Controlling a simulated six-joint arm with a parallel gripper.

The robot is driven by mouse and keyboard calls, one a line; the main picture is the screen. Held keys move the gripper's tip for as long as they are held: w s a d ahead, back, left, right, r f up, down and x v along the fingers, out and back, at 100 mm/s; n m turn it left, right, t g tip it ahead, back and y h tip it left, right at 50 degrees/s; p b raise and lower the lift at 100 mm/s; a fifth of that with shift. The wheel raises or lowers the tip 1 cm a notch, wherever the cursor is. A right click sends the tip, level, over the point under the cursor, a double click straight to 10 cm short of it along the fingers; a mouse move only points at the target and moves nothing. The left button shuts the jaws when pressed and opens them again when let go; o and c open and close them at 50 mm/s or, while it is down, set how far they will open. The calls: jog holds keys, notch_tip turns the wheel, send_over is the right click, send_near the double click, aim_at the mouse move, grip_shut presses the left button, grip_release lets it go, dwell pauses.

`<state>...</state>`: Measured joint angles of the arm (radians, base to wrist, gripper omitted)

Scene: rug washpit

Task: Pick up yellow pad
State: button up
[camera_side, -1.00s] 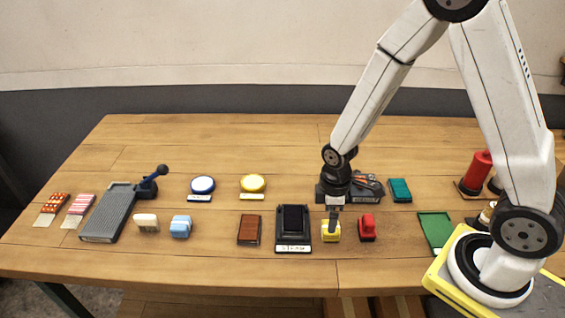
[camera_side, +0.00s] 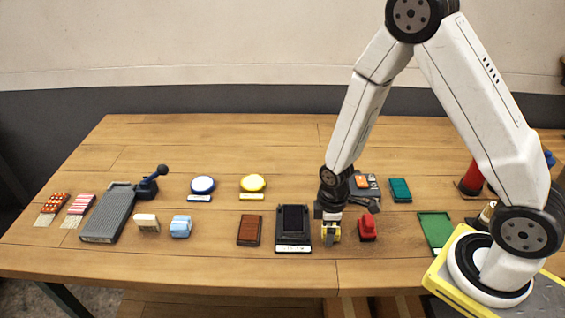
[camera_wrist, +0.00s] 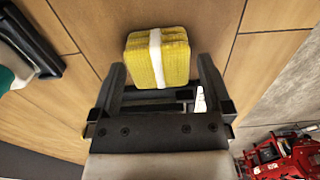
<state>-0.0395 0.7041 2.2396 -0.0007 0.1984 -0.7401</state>
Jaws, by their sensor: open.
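The yellow pad (camera_side: 331,237) is a small yellow block on the wooden table, just right of the black stand. In the wrist view the yellow pad (camera_wrist: 175,57) has a white band across its middle. My gripper (camera_side: 331,226) is low over the pad and hides part of it in the side view. In the wrist view my gripper (camera_wrist: 161,66) is open, with one finger on each side of the pad's near end. I cannot tell whether the fingers touch it.
A red stamp-like object (camera_side: 367,228) stands close on the right. The black stand (camera_side: 293,243) is close on the left, with a brown block (camera_side: 249,230) beyond it. A grey tray with orange items (camera_side: 366,186) lies behind my gripper. The front table strip is clear.

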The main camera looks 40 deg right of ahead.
jog(key=shift+f, duration=0.2)
dwell(0.4)
jog(key=c, duration=1.1)
jog(key=shift+r, duration=0.15)
jog(key=shift+r, duration=4.9)
